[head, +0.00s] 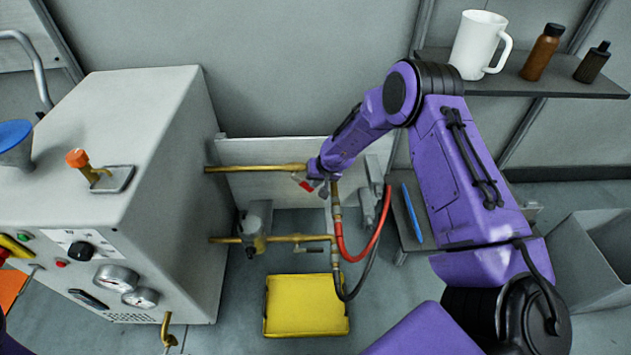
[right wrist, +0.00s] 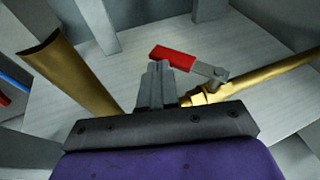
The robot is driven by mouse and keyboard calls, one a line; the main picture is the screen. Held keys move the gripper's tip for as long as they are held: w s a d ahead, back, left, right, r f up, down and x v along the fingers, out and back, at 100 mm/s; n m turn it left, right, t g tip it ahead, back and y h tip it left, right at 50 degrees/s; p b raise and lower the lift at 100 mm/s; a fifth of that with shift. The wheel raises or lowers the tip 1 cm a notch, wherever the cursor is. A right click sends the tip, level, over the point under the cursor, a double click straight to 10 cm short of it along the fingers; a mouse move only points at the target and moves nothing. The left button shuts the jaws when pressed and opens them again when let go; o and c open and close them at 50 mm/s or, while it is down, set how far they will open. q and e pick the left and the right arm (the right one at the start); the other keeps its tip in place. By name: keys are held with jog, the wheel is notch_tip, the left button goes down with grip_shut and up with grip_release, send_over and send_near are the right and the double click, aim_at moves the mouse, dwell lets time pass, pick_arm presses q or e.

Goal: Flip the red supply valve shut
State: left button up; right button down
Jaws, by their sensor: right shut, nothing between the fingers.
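The supply valve has a red-sleeved lever (head: 304,184) on a brass pipe (head: 262,168) beside the grey machine. In the right wrist view the red lever (right wrist: 173,57) points left from its pivot on the brass valve body (right wrist: 208,94). My right gripper (right wrist: 157,68) is shut and empty, its fingertips close to the red sleeve. I cannot tell whether they touch it. In the head view the right gripper (head: 322,183) is at the valve, and my arm partly hides the valve body. My left gripper is out of view.
A lower brass pipe (head: 300,238) has a separate lever. A red hose (head: 357,256) and a black hose hang below my gripper. A yellow tray (head: 306,306) lies below. A shelf (head: 510,84) with a white mug (head: 478,44) and two bottles is at upper right.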

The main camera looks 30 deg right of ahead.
jog(key=shift+f, duration=0.45)
jog(key=shift+r, duration=0.1)
